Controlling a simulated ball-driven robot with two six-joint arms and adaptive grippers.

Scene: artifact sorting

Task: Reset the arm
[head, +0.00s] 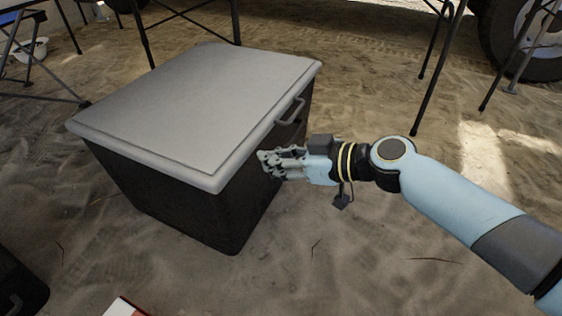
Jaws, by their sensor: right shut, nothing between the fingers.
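My right gripper (272,163) is at the middle of the head view, at the end of my light blue arm that comes in from the right. Its fingers are shut with nothing between them. It is in front of the right side of a dark box with a closed grey lid (205,100), near the lid's edge and below the box's handle (290,111). I cannot tell whether the fingertips touch the box. My left gripper is not in view.
The box stands on sandy ground (345,275). Table legs (436,75) stand at the back right, with a vehicle wheel (535,40) behind. A dark case (18,285) and a red and white object (122,307) are cut off at the lower left. Sand to the lower right is clear.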

